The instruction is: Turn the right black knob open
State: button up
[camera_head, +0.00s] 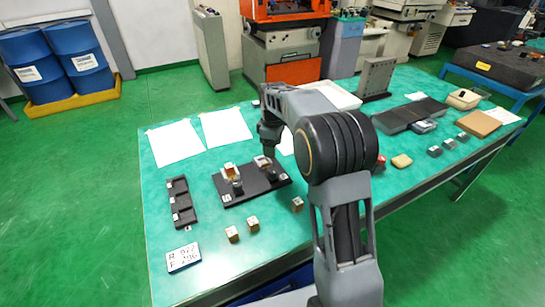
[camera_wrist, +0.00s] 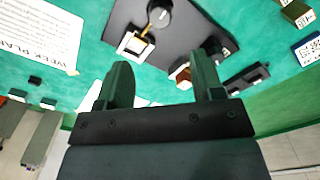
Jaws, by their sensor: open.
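A dark base plate (camera_head: 252,193) lies on the green table and carries two small holders, each with a black knob. The right black knob (camera_head: 272,176) sits at the front of the right holder; in the wrist view it is the round knob (camera_wrist: 158,14) at the top, beside a white square frame (camera_wrist: 136,45) with a brass-coloured part. The left black knob (camera_head: 237,187) also shows in the wrist view (camera_wrist: 212,45), partly behind a finger. My gripper (camera_head: 266,149) is above the right holder; in the wrist view its jaws (camera_wrist: 162,78) are apart and empty, not around either knob.
A dark slotted tray (camera_head: 179,202) lies left of the plate. Small cubes (camera_head: 253,223) and a label card (camera_head: 183,257) lie in front. White sheets (camera_head: 176,143) lie behind. My arm hides part of the table to the right.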

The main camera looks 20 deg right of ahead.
jog(key=shift+r, duration=1.25)
jog(key=s+r+m+t, duration=0.1)
jog(key=s+m+t, duration=0.2)
jog(key=s+m, duration=0.8)
jog(key=s, duration=1.4)
jog(key=shift+s+a+t+p, duration=0.2)
jog(key=shift+s+t+p, duration=0.1)
jog(key=shift+s+p, duration=0.1)
jog(key=shift+r, duration=0.1)
